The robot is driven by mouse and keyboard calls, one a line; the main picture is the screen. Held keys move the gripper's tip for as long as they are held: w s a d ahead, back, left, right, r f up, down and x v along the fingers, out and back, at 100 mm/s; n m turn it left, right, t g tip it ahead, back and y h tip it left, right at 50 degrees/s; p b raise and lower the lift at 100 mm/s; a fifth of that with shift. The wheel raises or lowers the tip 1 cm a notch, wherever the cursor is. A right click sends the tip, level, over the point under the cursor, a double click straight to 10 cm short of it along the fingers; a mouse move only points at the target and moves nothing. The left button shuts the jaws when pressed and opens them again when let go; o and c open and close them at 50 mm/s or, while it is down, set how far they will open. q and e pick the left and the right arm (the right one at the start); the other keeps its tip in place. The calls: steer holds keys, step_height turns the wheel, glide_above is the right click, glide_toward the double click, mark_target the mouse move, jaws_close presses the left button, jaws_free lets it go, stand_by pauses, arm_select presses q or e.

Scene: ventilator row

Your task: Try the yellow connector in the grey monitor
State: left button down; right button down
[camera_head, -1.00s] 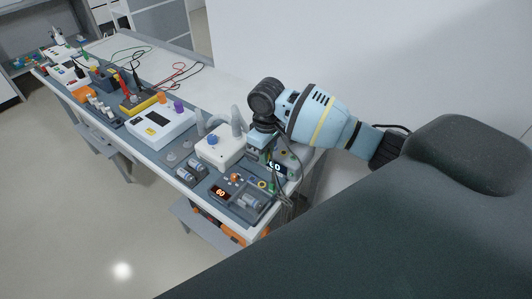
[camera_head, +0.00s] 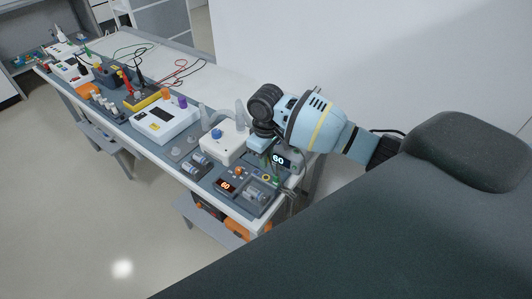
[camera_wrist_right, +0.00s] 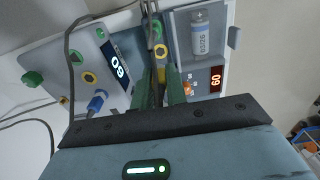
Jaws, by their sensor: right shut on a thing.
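The grey monitor (camera_head: 284,160) stands near the bench's right end, its white display reading 60. The right wrist view shows its tilted face (camera_wrist_right: 102,82) with green, yellow and blue round fittings and a blue plug in one. My right gripper (camera_wrist_right: 160,82) is shut, with the yellow connector (camera_wrist_right: 161,75) between its green fingers, in the gap beside the monitor. It is apart from the monitor's yellow socket (camera_wrist_right: 77,57). In the head view my right gripper (camera_head: 267,157) hangs beside the monitor and partly hides it. The connector's tip is not clear. My left gripper is not in view.
A grey tray (camera_head: 240,201) with an orange 60 display and a cylinder lies in front of the monitor. A white box with a blue knob (camera_head: 217,134) stands to the left. Grey cables (camera_wrist_right: 68,48) cross the wrist view near the monitor. Other devices line the bench.

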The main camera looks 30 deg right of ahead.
mark_target(266, 178)
steer(key=shift+f, duration=1.2)
steer(key=shift+f+b, duration=0.3)
steer(key=shift+f, duration=0.6)
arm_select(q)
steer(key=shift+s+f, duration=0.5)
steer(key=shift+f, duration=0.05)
arm_select(e)
steer(key=shift+f, duration=0.1)
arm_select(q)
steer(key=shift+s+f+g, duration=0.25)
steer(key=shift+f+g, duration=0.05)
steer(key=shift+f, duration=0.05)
arm_select(e)
steer(key=shift+f, duration=0.95)
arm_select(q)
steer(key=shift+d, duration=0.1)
arm_select(e)
steer(key=c, duration=1.3)
jaws_free()
